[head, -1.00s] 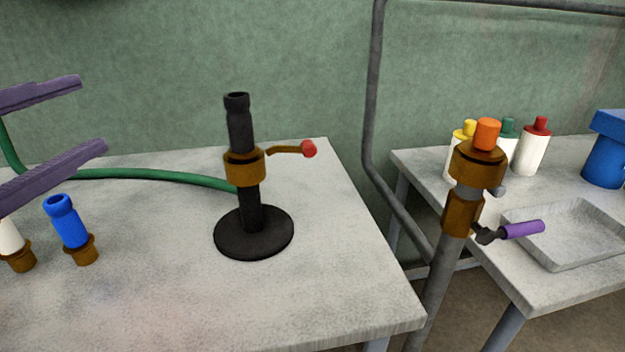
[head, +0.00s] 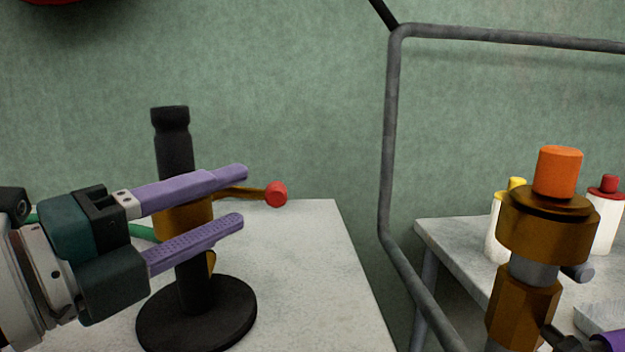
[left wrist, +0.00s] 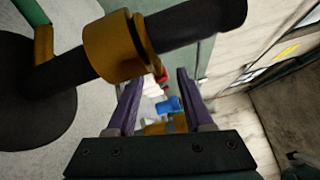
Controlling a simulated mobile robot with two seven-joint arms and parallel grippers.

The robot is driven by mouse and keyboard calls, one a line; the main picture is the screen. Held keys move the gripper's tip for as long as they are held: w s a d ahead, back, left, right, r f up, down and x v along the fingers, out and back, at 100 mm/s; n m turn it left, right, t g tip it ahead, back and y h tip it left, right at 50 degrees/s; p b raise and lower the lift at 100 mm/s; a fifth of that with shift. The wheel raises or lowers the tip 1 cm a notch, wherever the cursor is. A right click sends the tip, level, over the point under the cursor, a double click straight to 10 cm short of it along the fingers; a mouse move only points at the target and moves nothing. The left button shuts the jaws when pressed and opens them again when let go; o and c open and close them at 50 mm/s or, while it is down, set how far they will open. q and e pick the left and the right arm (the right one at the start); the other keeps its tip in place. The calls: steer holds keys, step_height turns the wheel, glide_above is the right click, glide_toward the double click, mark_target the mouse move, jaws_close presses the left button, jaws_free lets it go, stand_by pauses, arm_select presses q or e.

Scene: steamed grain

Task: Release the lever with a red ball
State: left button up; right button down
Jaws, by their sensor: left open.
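A black burner stand (head: 174,150) with a round black base stands upright on the grey table, with a brass collar (head: 180,220) around its middle. A thin brass lever (head: 240,191) runs right from the collar to a red ball (head: 276,194). My left gripper (head: 242,196) has its two purple fingers open in front of the stand, one above the other, hiding part of the collar and lever. The ball shows just beyond the fingertips, and contact cannot be told. In the left wrist view, the collar (left wrist: 112,48) is left of the open fingers (left wrist: 158,85).
A green hose (head: 145,232) lies behind the stand. At right stands a brass valve with an orange knob (head: 558,172). A grey pipe frame (head: 388,150) rises between the two tables. Bottles with a yellow cap (head: 517,183) and a red cap (head: 609,183) stand behind the valve.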

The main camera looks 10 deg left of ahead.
mark_target(245, 196)
arm_select(q)
steer(key=shift+x, duration=2.15)
jaws_close()
